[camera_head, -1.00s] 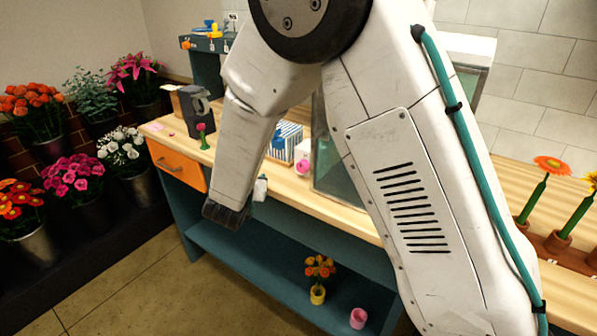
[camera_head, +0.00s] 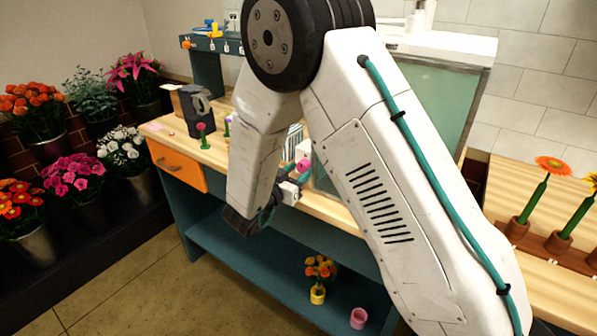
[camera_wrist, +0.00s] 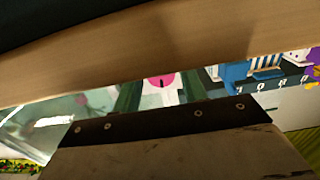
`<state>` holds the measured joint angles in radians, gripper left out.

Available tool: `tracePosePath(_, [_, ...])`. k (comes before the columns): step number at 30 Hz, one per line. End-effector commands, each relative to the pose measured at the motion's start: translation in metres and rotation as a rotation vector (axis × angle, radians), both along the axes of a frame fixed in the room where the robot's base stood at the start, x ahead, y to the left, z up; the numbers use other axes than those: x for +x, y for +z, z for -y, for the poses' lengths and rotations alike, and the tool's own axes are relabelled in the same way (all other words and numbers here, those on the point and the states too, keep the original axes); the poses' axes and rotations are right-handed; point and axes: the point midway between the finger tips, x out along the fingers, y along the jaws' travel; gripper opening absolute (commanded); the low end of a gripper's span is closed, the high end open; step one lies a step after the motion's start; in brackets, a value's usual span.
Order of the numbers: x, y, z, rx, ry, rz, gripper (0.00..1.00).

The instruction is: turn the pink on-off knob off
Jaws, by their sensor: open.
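The pink knob (camera_wrist: 162,80) shows in the wrist view as a round pink face with a small dark mark, on a white surface. It lies in line with the gap between the two dark green fingers of my gripper (camera_wrist: 160,93). The gripper is open, and nothing shows held in it. I cannot tell the distance to the knob or any contact. In the head view a pink round thing (camera_head: 303,166), seemingly the same knob, shows by the glass-sided case, close to my gripper (camera_head: 290,190). My arm hides part of the area.
The wooden counter (camera_head: 335,212) has an orange drawer (camera_head: 175,166) at left. A glass-sided case (camera_head: 435,95) stands behind my arm. A flower rack (camera_head: 535,240) is at right. On the lower shelf are a yellow pot (camera_head: 317,295) and a pink cup (camera_head: 358,318).

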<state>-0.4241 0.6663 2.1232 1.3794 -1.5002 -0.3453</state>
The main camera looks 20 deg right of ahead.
Motion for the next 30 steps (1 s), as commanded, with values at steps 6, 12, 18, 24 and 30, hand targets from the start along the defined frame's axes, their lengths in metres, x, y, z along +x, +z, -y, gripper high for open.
tracePosePath(6, [0.0039,0.0000,0.0053,0.000,0.000,0.000,0.42])
tracePosePath(12, [0.0038,0.0000,0.0050,0.000,0.000,0.000,0.26])
tracePosePath(18, [0.0036,0.0000,0.0050,-0.005,0.000,-0.006,0.11])
tracePosePath(24, [0.0038,0.0001,0.0052,-0.071,0.000,-0.096,0.11])
tracePosePath(30, [0.0038,0.0002,0.0052,-0.082,0.000,-0.112,0.11])
